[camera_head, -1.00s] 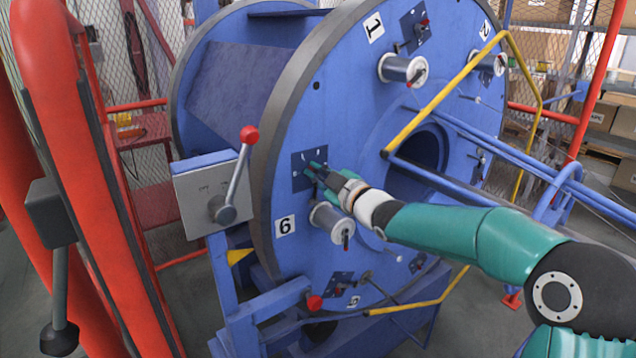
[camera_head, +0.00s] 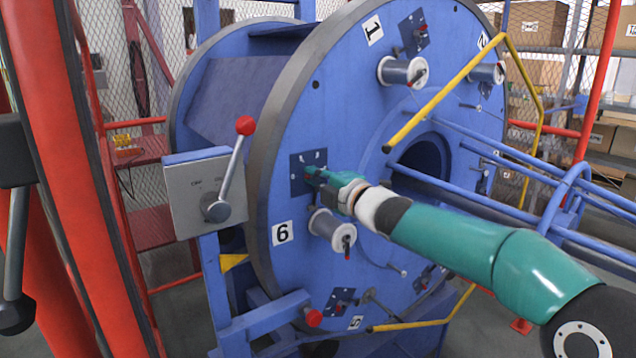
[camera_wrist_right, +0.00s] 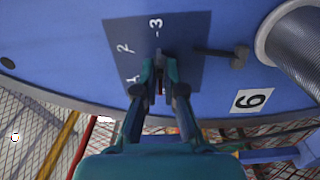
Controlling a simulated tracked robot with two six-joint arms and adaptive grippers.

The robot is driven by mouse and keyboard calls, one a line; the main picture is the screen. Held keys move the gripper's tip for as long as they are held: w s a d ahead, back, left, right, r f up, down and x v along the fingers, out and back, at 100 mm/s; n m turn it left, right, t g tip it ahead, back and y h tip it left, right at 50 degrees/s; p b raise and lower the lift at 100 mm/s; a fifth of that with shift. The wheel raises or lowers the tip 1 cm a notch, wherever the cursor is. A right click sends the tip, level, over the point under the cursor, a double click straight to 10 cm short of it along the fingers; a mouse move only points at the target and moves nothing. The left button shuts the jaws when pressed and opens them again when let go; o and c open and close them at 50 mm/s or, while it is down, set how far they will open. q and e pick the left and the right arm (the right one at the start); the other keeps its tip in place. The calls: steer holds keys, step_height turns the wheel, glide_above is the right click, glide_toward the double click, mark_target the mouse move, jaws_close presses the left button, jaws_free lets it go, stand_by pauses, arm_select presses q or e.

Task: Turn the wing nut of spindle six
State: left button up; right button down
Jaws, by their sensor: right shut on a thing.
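The spindle six station is on the big blue disc (camera_head: 300,95), marked by a white number 6 plate (camera_head: 283,232). Its dark blue scale plate (camera_head: 298,160) is above that number and shows the figures 3 and 2 in the right wrist view (camera_wrist_right: 185,30). My right gripper (camera_head: 314,176) reaches in from the right and is shut at this plate. In the right wrist view its fingertips (camera_wrist_right: 160,82) close on the wing nut, which they mostly hide. My left gripper is not in view.
The spindle six reel (camera_head: 326,224) sits just below my right gripper. A grey box with a red-knobbed lever (camera_head: 236,155) stands to the left. A yellow bar (camera_head: 440,105) and blue rails (camera_head: 500,165) are to the right. A red post (camera_head: 85,150) stands at left.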

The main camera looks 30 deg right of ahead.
steer(key=shift+a+f+n, duration=0.15)
steer(key=shift+f+n, duration=0.15)
steer(key=shift+f, duration=0.1)
steer(key=c, duration=1.3)
jaws_free()
steer(key=shift+r, duration=0.2)
steer(key=shift+s+r, duration=0.1)
steer(key=s, duration=0.4)
steer(key=s+d, duration=0.1)
steer(key=s, duration=0.6)
steer(key=shift+s+d, duration=0.35)
steer(key=shift+f, duration=0.2)
